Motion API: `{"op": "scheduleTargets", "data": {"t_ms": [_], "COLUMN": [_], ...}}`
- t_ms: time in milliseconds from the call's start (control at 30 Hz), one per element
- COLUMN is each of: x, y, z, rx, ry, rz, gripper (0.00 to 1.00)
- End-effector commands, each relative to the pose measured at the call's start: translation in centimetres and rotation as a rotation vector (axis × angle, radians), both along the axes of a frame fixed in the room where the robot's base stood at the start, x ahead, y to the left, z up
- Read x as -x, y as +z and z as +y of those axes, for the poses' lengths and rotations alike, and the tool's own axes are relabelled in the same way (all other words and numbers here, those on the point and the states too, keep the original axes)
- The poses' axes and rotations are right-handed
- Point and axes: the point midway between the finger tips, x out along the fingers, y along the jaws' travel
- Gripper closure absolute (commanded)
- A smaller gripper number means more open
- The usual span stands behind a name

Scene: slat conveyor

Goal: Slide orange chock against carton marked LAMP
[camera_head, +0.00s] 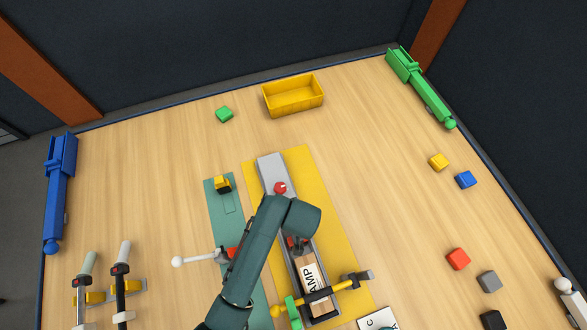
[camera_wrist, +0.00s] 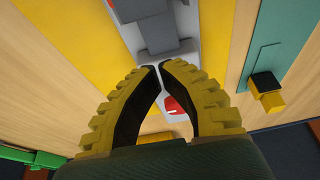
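No plainly orange chock stands out. An orange-red piece (camera_head: 232,253) shows beside my arm at a white-knobbed lever, but I cannot tell whether it is the chock. A red knob (camera_wrist: 172,106) shows behind the fingers.
A yellow-and-black block (camera_head: 222,184) sits on the green mat, also in the wrist view (camera_wrist: 266,92). Several loose blocks lie at right. Two upright levers stand at front left.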

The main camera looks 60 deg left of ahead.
Motion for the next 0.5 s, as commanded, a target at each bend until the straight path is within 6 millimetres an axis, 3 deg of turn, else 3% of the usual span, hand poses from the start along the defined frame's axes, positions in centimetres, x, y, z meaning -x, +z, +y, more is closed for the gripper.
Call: {"op": "scheduleTargets", "data": {"t_ms": [33, 233, 500], "x": [0.0, 0.7, 0.8], "y": [-1.2, -0.7, -0.7], "z": [0.4, -3.0, -3.7], "rx": [0.002, 0.001, 0.0], "ry": [0.002, -0.003, 0.001], "rz": [0.002, 0.001, 0.0], "gripper": [1.0, 1.0, 1.0]}}
